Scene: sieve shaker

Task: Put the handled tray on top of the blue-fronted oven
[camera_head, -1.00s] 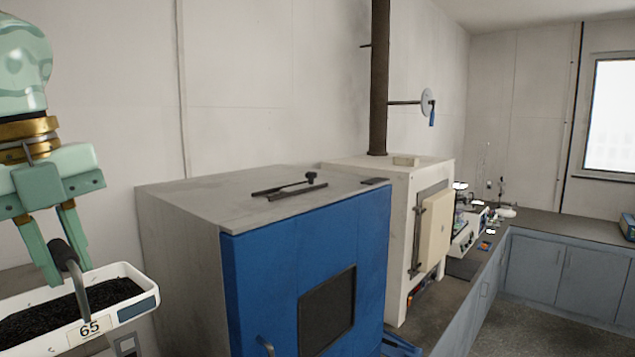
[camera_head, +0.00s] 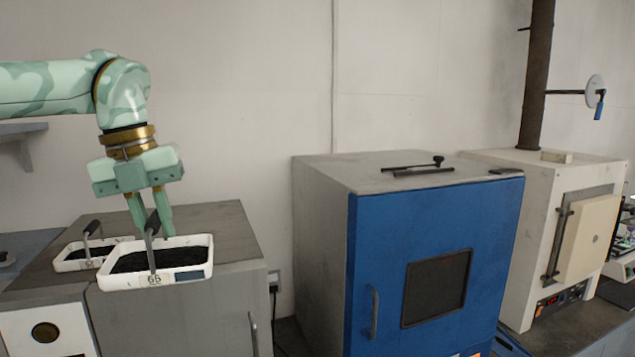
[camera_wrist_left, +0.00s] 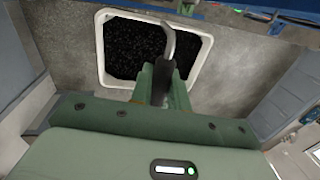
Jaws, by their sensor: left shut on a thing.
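The handled tray (camera_head: 192,276) is white, filled with dark grains, with a label that seems to read 65 and a dark upright handle. My left gripper (camera_head: 152,222) is shut on this handle, above the tray's middle. The tray looks level, in front of a grey cabinet's top; whether it touches that top I cannot tell. In the left wrist view the tray (camera_wrist_left: 100,45) lies beyond the gripper fingers (camera_wrist_left: 163,85), over a grey surface. The blue-fronted oven (camera_head: 390,230) stands to the right of the tray, its grey top (camera_head: 350,170) mostly bare. My right gripper is not in view.
A second handled tray (camera_head: 70,264) sits on the grey cabinet (camera_head: 180,320) at left. Dark rods with a knob (camera_head: 420,168) lie on the oven's top toward its back. A white furnace (camera_head: 570,180) with a dark pipe (camera_head: 535,75) stands right of the oven.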

